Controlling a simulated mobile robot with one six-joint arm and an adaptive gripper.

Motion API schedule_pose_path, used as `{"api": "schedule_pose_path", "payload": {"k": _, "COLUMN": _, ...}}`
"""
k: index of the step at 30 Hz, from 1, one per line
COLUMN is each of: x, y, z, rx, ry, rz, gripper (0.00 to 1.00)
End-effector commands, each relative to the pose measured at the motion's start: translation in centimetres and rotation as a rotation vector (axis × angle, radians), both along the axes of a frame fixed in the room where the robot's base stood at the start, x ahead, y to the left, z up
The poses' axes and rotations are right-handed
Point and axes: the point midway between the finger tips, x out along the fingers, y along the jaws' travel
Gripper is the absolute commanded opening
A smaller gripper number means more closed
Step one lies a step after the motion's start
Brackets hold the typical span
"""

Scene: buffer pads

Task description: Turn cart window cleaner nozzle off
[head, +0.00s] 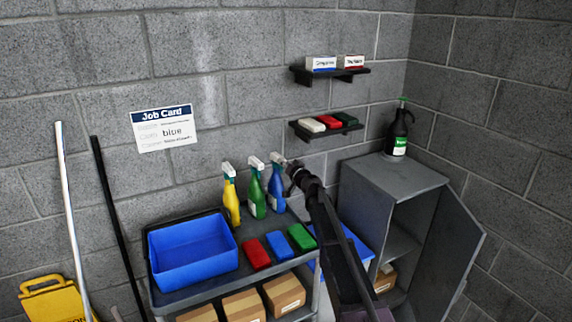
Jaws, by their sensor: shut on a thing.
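Three spray bottles with white spray heads stand in a row at the back of the cart (200,288) in the head view: a yellow bottle (231,204), a green bottle (257,196) and a blue bottle (276,192). Their labels are too small to read, so I cannot tell which is the window cleaner. My gripper (287,169) is at the white nozzle (276,158) of the blue bottle, on its right side, and is shut on it. The fingertips are small and dark, and the exact grip is hard to see. The blue bottle stands upright.
A blue tub (192,255) and red (256,254), blue (275,243) and green (301,237) pads lie on the cart top. A grey cabinet (394,178) with an open door (440,255) stands right, bearing a dark bottle (398,130). Wall shelves hang above.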

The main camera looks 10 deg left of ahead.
Motion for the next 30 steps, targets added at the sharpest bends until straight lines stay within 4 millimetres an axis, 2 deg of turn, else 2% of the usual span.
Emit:
{"api": "schedule_pose_path", "payload": {"k": 18, "x": -0.01, "y": 0.00, "z": -0.05, "rx": -0.387, "ry": -0.284, "rz": -0.001, "gripper": 0.15}}
{"api": "schedule_pose_path", "payload": {"k": 30, "x": 0.01, "y": 0.00, "z": -0.04, "rx": -0.439, "ry": -0.324, "rz": -0.001, "gripper": 0.17}}
